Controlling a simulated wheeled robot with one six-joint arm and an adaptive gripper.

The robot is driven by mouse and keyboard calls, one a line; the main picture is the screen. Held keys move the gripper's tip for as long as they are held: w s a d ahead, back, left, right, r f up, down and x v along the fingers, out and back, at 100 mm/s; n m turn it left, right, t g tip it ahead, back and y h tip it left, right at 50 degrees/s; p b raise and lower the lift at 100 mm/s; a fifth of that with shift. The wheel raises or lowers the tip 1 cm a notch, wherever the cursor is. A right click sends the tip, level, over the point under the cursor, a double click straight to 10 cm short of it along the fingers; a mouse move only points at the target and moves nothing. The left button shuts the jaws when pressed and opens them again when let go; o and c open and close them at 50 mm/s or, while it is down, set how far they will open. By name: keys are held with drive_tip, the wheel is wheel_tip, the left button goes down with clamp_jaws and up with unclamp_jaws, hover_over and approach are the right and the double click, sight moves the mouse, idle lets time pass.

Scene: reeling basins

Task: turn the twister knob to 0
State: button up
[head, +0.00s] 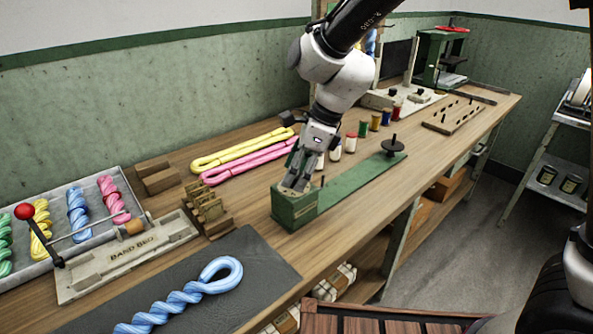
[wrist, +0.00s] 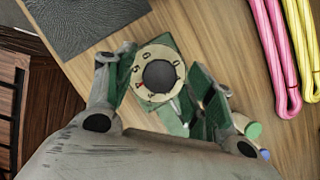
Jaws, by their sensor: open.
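The twister (head: 295,210) is a green box at the near end of a long green base on the bench. Its round dark knob (wrist: 159,75) sits on a pale numbered dial (wrist: 147,57) in the wrist view. A small red mark shows at the dial's lower left, by the 4; the 0 is at the right. My gripper (head: 297,181) is right over the box and hides the knob in the head view. In the wrist view my open gripper (wrist: 160,77) has one finger on each side of the knob; I cannot tell whether they touch it.
Yellow (head: 240,147) and pink (head: 248,160) skeins lie behind the twister. A wooden rack (head: 207,212) and the band bed (head: 130,255) stand to its left. A dark mat (head: 255,275) with a blue twisted skein lies in front. Several thread spools stand beyond my gripper.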

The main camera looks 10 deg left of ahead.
drive_tip(key=shift+f, duration=0.1)
drive_tip(key=c, duration=1)
